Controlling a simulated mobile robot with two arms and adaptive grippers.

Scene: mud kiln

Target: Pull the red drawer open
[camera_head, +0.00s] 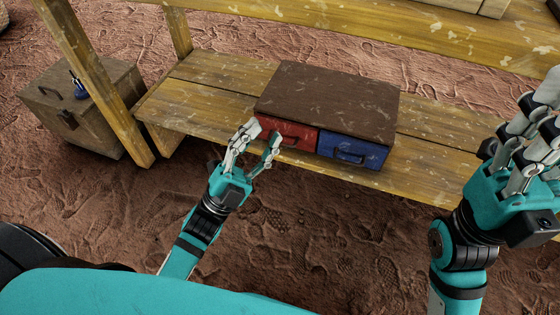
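The red drawer (300,135) is the left front of a low brown drawer box (330,98) on a wooden bench. It looks closed, with a dark handle on its face. A blue drawer (352,151) with its own handle sits to its right. My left gripper (261,138) is open, its fingers apart, in front of the red drawer's left part and hiding some of it. I cannot tell whether a finger touches the box. My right gripper (535,135) is at the right edge, away from the box; its fingers overlap in view.
The bench's lower plank (190,110) carries the box. A wooden crate (85,105) with a small blue object (78,88) on it stands left, behind a bench post (97,75). A higher plank (380,25) spans the top. Bare mud ground (330,230) lies in front.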

